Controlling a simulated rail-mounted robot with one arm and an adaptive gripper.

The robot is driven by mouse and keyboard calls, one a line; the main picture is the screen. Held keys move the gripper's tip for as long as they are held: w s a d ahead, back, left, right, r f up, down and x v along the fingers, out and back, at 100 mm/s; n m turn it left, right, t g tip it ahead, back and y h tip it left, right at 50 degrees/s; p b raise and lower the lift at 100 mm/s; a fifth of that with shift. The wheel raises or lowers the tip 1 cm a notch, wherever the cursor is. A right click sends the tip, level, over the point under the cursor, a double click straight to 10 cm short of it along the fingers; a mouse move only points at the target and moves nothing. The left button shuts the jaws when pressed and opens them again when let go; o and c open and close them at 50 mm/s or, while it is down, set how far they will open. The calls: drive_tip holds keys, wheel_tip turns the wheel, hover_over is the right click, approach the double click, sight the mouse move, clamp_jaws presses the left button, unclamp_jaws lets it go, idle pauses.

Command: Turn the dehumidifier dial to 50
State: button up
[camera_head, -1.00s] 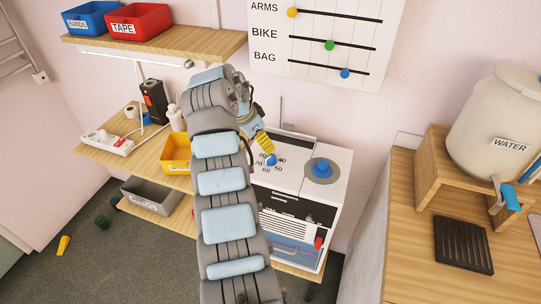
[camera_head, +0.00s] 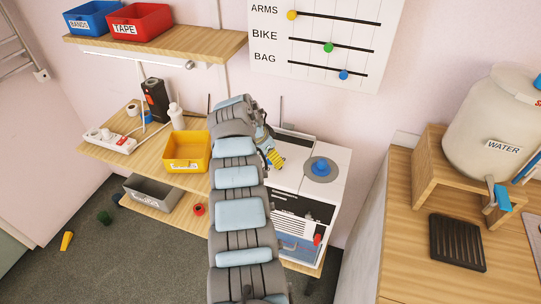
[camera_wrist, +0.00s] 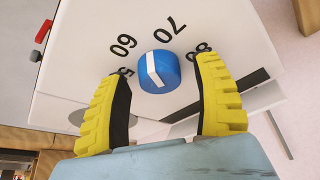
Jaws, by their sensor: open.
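The dial is a blue knob (camera_wrist: 160,72) with a white pointer bar, on a white panel (camera_wrist: 90,60) marked 60, 70 and 80, with another number partly hidden by the left finger. The bar's upper end seems to face between 60 and 70. My gripper (camera_wrist: 161,78) is open, with one yellow finger on each side of the knob and gaps visible; I cannot tell its height over the panel. In the head view my gripper (camera_head: 274,158) is over the left part of the white appliance (camera_head: 292,185) and hides the numbered dial.
A second blue knob (camera_head: 321,167) on a grey disc is on the appliance's right side. A yellow bin (camera_head: 186,165) stands on the shelf to the left. A wooden counter (camera_head: 400,230) with a water container (camera_head: 490,125) is at the right.

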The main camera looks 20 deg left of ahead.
drive_tip(key=c, duration=1.2)
